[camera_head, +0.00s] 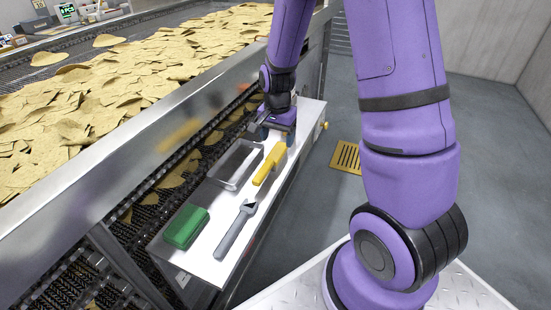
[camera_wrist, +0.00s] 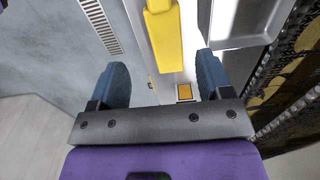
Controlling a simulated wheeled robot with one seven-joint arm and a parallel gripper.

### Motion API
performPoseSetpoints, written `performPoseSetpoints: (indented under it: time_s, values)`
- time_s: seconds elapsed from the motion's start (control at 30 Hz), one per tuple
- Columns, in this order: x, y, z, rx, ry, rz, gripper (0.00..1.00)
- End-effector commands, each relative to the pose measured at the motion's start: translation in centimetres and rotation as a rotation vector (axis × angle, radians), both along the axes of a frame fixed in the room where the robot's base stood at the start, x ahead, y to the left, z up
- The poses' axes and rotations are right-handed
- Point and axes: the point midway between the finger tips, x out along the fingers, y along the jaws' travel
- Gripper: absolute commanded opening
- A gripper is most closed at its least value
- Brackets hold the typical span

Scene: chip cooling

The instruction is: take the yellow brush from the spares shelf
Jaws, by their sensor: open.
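The yellow brush (camera_head: 270,163) lies on the metal spares shelf (camera_head: 208,238) beside the conveyor, in the head view. In the wrist view the yellow brush (camera_wrist: 164,38) extends from the top edge down to just ahead of the space between my fingers; its far end is out of frame. My gripper (camera_wrist: 161,85) is open and empty, with its two blue fingers apart. In the head view my gripper (camera_head: 268,128) is at the far part of the shelf, just beyond the brush's far end. The brush lies outside the jaws.
A grey wrench (camera_head: 236,230), a green block (camera_head: 185,225) and an empty metal tray (camera_head: 236,164) share the shelf. The conveyor with many chips (camera_head: 120,90) runs along the shelf's left side. A yellow floor grate (camera_head: 346,157) lies to the right, on open floor.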

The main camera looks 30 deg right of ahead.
Motion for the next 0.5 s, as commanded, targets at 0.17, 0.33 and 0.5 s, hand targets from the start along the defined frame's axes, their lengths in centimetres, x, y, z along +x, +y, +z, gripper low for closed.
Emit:
performPoseSetpoints:
  time_s: [0.17, 0.33, 0.5]
  values:
    - [0.0, 0.0, -1.9, 0.001, 0.001, 0.001, 0.72]
    - [0.1, 0.0, -2.6, 0.001, 0.001, 0.002, 0.72]
    - [0.5, 0.0, -4.5, 0.000, 0.001, 0.002, 0.72]
